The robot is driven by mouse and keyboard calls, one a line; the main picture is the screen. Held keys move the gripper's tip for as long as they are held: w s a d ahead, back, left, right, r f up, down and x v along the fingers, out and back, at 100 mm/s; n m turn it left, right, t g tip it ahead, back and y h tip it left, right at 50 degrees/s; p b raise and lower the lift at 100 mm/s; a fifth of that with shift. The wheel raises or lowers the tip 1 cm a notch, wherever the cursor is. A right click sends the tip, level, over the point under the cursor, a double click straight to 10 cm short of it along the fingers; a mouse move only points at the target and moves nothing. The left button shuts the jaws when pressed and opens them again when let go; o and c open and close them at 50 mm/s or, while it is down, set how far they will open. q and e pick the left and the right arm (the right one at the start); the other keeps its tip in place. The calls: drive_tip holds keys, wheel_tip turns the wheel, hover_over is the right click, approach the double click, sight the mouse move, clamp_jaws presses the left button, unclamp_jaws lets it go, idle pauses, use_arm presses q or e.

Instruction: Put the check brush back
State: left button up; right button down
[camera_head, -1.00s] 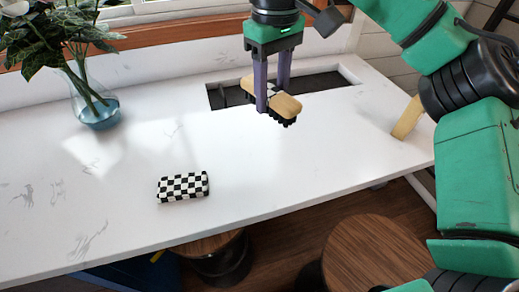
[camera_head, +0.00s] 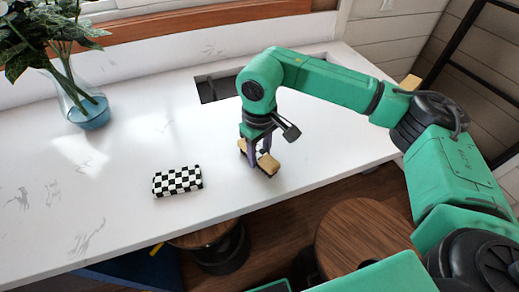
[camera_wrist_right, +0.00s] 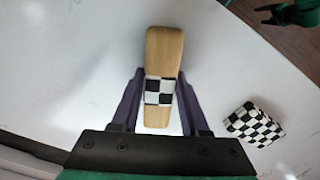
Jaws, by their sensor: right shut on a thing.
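The check brush (camera_head: 269,164) has a pale wooden back with a black-and-white check band around its middle and dark bristles below. My right gripper (camera_head: 258,153) points down and is shut on the brush across its check band. The brush is low over the white counter, right of the checkered block; I cannot tell whether its bristles touch the counter. In the right wrist view the brush (camera_wrist_right: 164,52) lies lengthwise between the purple fingers (camera_wrist_right: 158,105). My left gripper is not in view.
A black-and-white checkered block (camera_head: 178,181) lies on the counter (camera_head: 120,215), and shows in the wrist view (camera_wrist_right: 254,125). A dark recessed slot (camera_head: 218,89) is at the back, partly hidden by my arm. Wooden stools (camera_head: 365,240) are below.

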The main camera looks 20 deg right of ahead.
sight(259, 152)
drive_tip(key=shift+f, duration=0.1)
drive_tip(key=shift+c, duration=2.1)
unclamp_jaws()
drive_tip(key=shift+w, duration=0.1)
drive_tip(key=shift+r, duration=0.2)
wheel_tip(259, 152, up, 4)
drive_tip(key=b, duration=0.2)
drive_tip(key=shift+r+b, duration=0.2)
drive_tip(key=shift+b, duration=0.2)
wheel_tip(259, 152, up, 8)
drive_tip(key=b, duration=0.1)
drive_tip(key=shift+f, duration=0.25)
